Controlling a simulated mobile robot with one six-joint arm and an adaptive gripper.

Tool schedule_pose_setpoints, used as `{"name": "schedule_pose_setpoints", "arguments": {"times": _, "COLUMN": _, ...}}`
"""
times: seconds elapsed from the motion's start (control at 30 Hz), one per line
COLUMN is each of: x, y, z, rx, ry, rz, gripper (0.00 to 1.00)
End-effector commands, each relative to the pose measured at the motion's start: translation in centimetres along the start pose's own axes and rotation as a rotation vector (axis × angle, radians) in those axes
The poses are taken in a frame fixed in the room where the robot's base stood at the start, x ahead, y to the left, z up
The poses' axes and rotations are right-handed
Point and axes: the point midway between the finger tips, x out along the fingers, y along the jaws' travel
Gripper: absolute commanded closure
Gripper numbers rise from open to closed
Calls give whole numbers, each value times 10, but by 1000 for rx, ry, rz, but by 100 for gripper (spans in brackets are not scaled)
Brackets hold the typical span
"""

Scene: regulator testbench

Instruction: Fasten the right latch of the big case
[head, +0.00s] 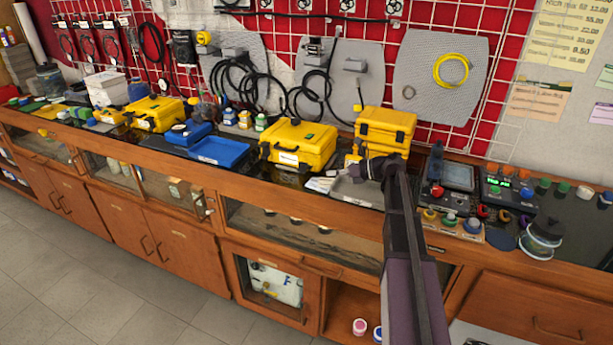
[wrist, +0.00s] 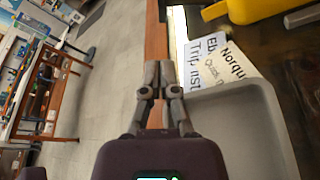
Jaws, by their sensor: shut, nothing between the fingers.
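The big yellow case (head: 298,145) stands on the counter in the middle of the head view, lid down, with a white label on its front. Its latches are too small to tell whether they are fastened. A yellow edge, probably of this case (wrist: 250,9), shows at the top right of the wrist view. My gripper (head: 358,171) is right of the case and apart from it, above a grey tray. In the wrist view my gripper (wrist: 160,76) has its fingers together, with nothing between them.
The grey tray (head: 350,190) lies under my gripper, with printed papers (wrist: 222,65) beside it. A smaller yellow case (head: 385,128) stands behind my gripper. Instruments (head: 458,178) crowd the counter to the right.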

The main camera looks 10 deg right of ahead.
Motion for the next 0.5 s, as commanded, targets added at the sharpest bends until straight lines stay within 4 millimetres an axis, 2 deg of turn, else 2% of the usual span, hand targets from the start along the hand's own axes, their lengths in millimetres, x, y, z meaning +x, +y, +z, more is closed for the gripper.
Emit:
{"name": "schedule_pose_setpoints", "arguments": {"times": 0.27, "x": 6, "y": -2, "z": -1, "rx": 0, "ry": -1, "rz": -2, "gripper": 100}}
{"name": "schedule_pose_setpoints", "arguments": {"times": 0.5, "x": 31, "y": -2, "z": -1, "rx": 0, "ry": -1, "rz": -1, "gripper": 100}}
